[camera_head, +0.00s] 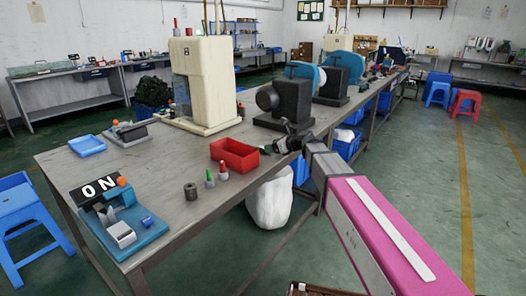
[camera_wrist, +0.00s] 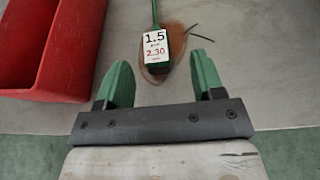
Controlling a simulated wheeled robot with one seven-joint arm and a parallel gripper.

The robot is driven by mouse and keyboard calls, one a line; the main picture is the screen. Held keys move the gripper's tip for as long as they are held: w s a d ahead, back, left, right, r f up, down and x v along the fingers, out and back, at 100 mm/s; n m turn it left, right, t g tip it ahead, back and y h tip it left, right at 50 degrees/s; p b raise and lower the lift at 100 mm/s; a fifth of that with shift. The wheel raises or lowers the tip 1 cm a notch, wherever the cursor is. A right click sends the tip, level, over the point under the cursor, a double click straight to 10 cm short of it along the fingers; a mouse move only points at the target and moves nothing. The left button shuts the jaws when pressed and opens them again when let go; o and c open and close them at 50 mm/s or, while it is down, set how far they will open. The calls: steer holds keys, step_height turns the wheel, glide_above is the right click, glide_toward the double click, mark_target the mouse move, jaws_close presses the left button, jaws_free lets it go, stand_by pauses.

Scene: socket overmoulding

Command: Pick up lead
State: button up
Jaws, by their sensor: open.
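In the wrist view a thin green lead (camera_wrist: 155,14) runs down from the top edge to a white tag reading 1.5 and 2.30, with a dark green end around the tag. It lies over a brown oval patch on the grey table. My gripper (camera_wrist: 163,72) is open, its two green fingers apart, with the tagged end just beyond and between their tips. Nothing is between the fingers. In the head view my gripper (camera_head: 268,149) is low at the table's right edge, beside the red bin (camera_head: 242,166). I cannot make out the lead there.
The red bin is close on the left in the wrist view (camera_wrist: 78,48). A black machine block (camera_head: 283,112) stands behind my gripper. Small red- and green-tipped bottles (camera_head: 210,181) and a dark cylinder (camera_head: 190,192) stand in front of the bin.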

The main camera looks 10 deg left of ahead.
steer(key=x, duration=0.5)
steer(key=shift+s+a, duration=0.15)
steer(key=shift+a, duration=0.05)
steer(key=c, duration=1)
